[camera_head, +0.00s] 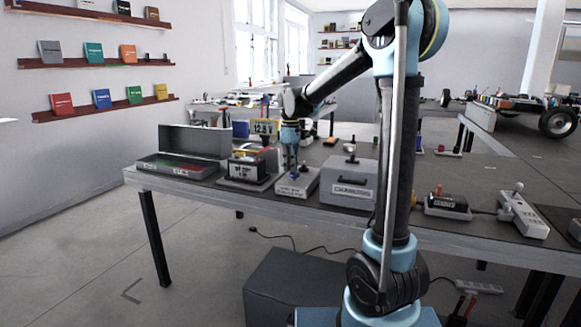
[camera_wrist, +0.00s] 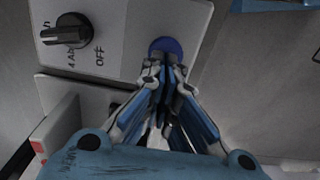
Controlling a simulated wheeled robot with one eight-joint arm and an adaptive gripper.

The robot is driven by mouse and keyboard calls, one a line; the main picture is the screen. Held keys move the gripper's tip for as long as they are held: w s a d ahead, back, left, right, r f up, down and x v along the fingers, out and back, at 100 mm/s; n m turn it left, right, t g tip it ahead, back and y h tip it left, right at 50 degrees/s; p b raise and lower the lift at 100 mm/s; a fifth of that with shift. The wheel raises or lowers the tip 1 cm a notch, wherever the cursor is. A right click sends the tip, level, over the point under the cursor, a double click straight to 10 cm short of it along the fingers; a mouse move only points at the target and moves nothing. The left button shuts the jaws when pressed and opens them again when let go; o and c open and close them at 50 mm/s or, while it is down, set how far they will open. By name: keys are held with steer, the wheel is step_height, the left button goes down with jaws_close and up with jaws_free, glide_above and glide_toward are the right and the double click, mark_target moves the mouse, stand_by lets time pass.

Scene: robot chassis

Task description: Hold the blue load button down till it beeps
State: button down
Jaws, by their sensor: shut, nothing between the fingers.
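The blue load button (camera_wrist: 166,46) is a round blue disc on a light grey panel (camera_wrist: 140,22) in the wrist view. My gripper (camera_wrist: 164,68) is shut and empty. Its fingertips lie over the near edge of the button and hide part of it; I cannot tell if they touch or press it. A black knob (camera_wrist: 67,31) with an "OFF" marking is on the same panel, left of the button. In the head view my gripper (camera_head: 291,166) points down over a small grey labelled box (camera_head: 297,184) on the bench.
A larger grey box with a handle (camera_head: 348,182) stands right of the small box. A black device on a light base (camera_head: 243,170) and an open grey case (camera_head: 178,168) stand to the left. The bench (camera_head: 395,213) continues right with more devices.

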steer(key=shift+f, duration=0.1)
steer(key=shift+f, duration=0.65)
steer(key=shift+s+f, duration=0.2)
steer(key=shift+w+f, duration=0.1)
steer(key=shift+f, duration=0.05)
stand_by(3.2)
steer(key=shift+w+r, duration=0.15)
steer(key=shift+r, duration=0.2)
step_height(320, 180, up, 14)
steer(key=shift+f, duration=0.25)
